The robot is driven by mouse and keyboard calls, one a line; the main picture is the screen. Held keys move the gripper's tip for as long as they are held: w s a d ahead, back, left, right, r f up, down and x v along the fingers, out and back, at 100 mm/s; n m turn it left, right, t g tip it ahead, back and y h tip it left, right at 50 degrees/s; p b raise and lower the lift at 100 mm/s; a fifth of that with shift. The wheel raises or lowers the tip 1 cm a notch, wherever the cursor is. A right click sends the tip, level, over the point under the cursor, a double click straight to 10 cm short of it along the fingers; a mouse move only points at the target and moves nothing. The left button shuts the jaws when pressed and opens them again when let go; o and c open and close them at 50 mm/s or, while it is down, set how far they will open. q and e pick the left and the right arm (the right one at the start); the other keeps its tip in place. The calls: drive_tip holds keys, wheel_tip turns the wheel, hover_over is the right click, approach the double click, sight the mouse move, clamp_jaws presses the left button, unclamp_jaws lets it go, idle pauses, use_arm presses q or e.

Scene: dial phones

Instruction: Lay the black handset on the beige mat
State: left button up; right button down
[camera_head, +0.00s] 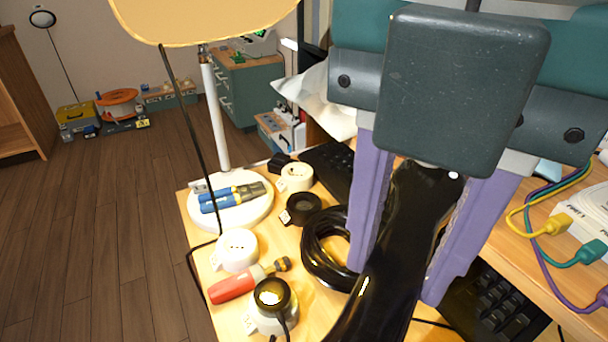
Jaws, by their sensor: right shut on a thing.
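My right gripper (398,282) reaches down from the top right, its two purple fingers on either side of the glossy black handset (392,270). It is shut on the handset. The handset runs lengthwise from under the dark gripper body down to the bottom edge of the picture, where its lower end is cut off. Its upper end is partly hidden by the gripper. I cannot make out a beige mat in this view. My left gripper is not in view.
A coiled black cable (318,268) lies left of the handset on the wooden desk (203,262). A red-handled screwdriver (235,287), white and black rolls, and a lamp base (258,213) with blue-handled tools crowd the left side. A keyboard (497,305) and coloured network cables (548,200) are right.

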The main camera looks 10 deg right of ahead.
wheel_tip(320, 180, down, 20)
drive_tip(key=b, duration=0.7)
drive_tip(key=shift+r, duration=0.25)
drive_tip(key=shift+a+f, duration=0.1)
drive_tip(key=shift+f, duration=0.05)
drive_tip(key=shift+f, duration=0.15)
drive_tip(key=c, duration=0.5)
unclamp_jaws()
wheel_tip(320, 180, up, 12)
drive_tip(key=p, duration=0.4)
drive_tip(key=shift+p, duration=0.35)
